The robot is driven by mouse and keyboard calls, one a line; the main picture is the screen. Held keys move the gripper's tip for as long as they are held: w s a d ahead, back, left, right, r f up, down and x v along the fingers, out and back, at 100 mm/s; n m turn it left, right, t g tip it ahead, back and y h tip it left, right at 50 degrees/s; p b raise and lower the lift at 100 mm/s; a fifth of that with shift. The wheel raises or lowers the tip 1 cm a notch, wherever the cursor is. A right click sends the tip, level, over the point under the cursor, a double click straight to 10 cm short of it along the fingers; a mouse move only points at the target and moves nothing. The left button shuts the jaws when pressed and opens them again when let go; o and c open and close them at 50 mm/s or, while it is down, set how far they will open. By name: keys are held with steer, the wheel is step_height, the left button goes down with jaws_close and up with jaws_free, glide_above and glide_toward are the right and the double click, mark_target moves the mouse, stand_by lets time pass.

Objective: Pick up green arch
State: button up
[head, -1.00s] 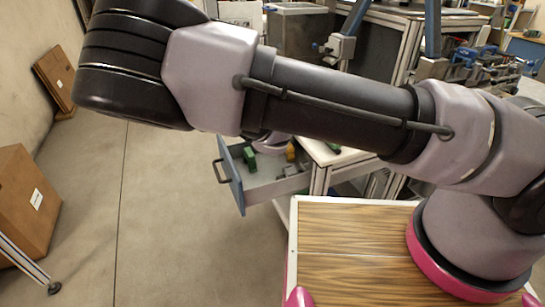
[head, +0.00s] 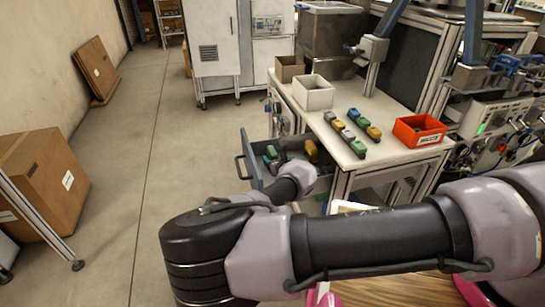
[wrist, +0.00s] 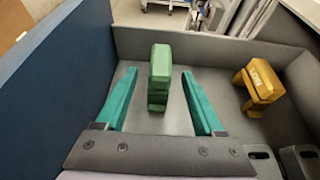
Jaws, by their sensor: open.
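The green arch (wrist: 160,72) stands on the grey floor of the open drawer (wrist: 210,43) in the wrist view. My gripper (wrist: 159,76) is open, with its two teal fingers on either side of the arch and a visible gap on both sides. I cannot tell how far the fingertips are above the drawer floor. In the head view a green block (head: 271,153) shows in the open drawer (head: 249,160), partly behind my arm. My fingers are hidden there.
A yellow arch (wrist: 260,80) stands at the right in the drawer. Grey pieces (wrist: 262,162) lie near its lower right. The drawer's blue front (wrist: 50,85) rises on the left. Several coloured blocks, a white bin (head: 313,94) and a red bin (head: 419,131) stand on the worktop (head: 384,112).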

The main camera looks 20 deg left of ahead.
steer(key=shift+x, duration=3.1)
jaws_close()
